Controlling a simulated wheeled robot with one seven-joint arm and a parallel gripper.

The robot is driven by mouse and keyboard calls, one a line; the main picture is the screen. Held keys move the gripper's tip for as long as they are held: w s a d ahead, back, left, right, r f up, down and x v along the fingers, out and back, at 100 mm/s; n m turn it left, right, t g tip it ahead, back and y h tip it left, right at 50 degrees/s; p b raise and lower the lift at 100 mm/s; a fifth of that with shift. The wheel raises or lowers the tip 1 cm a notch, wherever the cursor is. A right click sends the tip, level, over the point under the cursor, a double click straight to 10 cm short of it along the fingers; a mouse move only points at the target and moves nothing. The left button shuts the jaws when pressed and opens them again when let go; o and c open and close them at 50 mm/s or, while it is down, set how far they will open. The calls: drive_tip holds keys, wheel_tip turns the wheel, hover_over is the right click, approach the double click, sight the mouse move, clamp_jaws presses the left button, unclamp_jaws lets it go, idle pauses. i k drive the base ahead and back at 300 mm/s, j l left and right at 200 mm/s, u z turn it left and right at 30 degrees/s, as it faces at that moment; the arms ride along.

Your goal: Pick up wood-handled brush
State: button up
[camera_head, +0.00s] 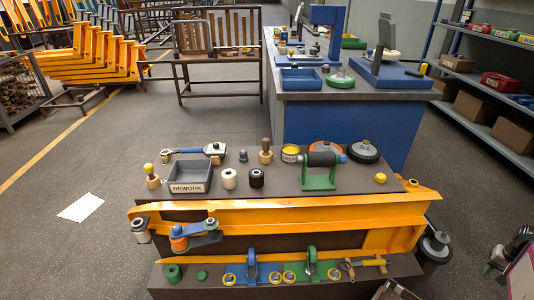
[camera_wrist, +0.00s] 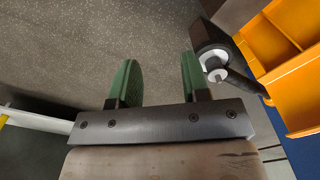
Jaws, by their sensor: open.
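My gripper (camera_wrist: 160,80) is open in the wrist view, its two green fingers apart with only grey floor between them. I cannot pick out the wood-handled brush for certain. A similar wooden piece with a yellow top (camera_head: 152,176) stands at the left end. No brush shows in the wrist view.
A grey REWORK bin (camera_head: 190,188), a green stand with a dark roller (camera_head: 319,178) and several small parts crowd the upper deck. An orange rail (camera_head: 290,215) runs below. A dark wheel (camera_wrist: 212,62) and orange tray (camera_wrist: 285,60) are close right of my fingers.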

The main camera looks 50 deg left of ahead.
sight(266, 141)
drive_tip(key=u, duration=2.3)
drive_tip(key=j+u, duration=0.1)
drive_tip(key=j, duration=0.5)
drive_tip(key=i+j+u, duration=0.15)
drive_tip(key=j, duration=0.4)
drive_tip(key=j+u, duration=0.1)
drive_tip(key=j, duration=0.5)
